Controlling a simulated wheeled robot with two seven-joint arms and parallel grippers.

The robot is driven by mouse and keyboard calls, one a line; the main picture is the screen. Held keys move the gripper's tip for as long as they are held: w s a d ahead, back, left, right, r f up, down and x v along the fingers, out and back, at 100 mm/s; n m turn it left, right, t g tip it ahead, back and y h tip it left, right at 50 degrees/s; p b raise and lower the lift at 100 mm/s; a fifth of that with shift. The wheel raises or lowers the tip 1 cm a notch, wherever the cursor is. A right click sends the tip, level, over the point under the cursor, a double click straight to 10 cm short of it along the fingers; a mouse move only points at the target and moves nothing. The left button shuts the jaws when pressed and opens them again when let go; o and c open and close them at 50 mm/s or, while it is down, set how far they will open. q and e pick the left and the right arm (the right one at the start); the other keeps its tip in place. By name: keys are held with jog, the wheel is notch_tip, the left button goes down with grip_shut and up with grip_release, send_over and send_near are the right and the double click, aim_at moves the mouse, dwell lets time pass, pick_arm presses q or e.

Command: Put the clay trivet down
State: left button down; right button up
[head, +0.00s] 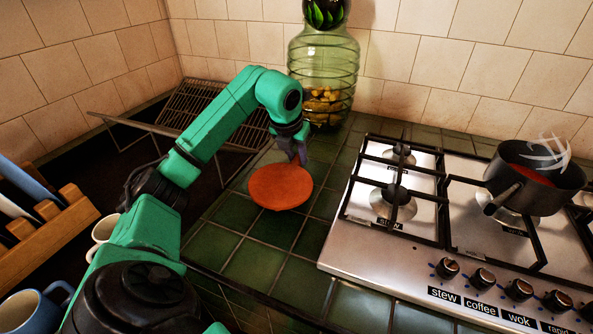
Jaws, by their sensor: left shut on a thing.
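The clay trivet (281,187) is a flat, round, orange-red disc in the middle of the head view. It is over the green tiled counter, left of the stove. My left gripper (299,160) is shut on the trivet at its far edge, with the arm reaching in from the left. I cannot tell whether the trivet touches the tiles or is a little above them. My right gripper is not in view.
A gas stove (364,237) with a dark pot (533,198) of red contents stands at the right. A green glass jar (325,62) stands behind. A wire rack (205,112) is at the back left. Mugs (32,312) are at the lower left. Green tiles (217,244) in front are clear.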

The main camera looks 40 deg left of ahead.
aim_at(289, 169)
pick_arm(q)
notch_tip(289, 169, down, 4)
jog(key=shift+r, duration=0.15)
jog(key=c, duration=0.7)
grip_release()
jog(key=shift+o, duration=0.2)
jog(key=shift+s+r, duration=0.1)
jog(key=shift+r, duration=0.2)
jog(key=v, duration=1.1)
jog(key=shift+s+r, duration=0.2)
jog(key=shift+p, duration=0.35)
